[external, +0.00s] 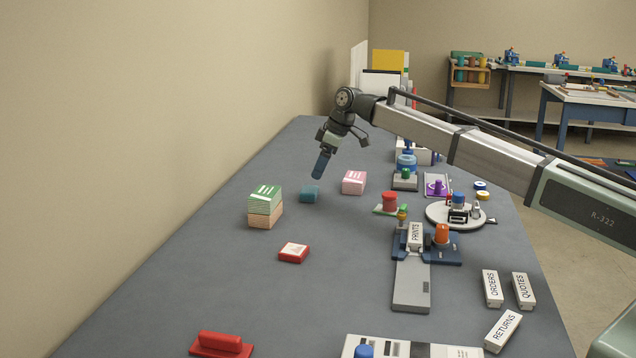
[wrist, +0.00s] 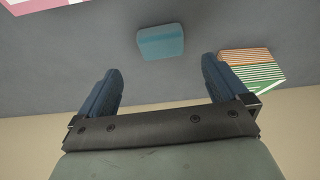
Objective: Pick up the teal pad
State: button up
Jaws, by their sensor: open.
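The teal pad (external: 310,194) is a small blue-green block lying on the grey table, between the green-topped stack and the pink block. In the wrist view the teal pad (wrist: 161,42) lies beyond the fingertips, near the middle of the gap between them. My gripper (external: 319,173) is above and close to the pad in the external view, tilted downward. In the wrist view my gripper (wrist: 162,78) has its two blue fingers wide apart with nothing between them.
A green-topped stack (external: 264,206) stands left of the pad and a pink block (external: 354,182) stands to its right. A red-edged block (external: 293,252) lies in front. A wall (external: 200,110) runs along the left. The table's front left is mostly clear.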

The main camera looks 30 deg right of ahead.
aim_at(309, 189)
jog(key=shift+x, duration=3.85)
jog(key=shift+a, duration=0.1)
jog(key=c, duration=1.1)
jog(key=shift+o, duration=0.2)
jog(key=shift+r, duration=0.15)
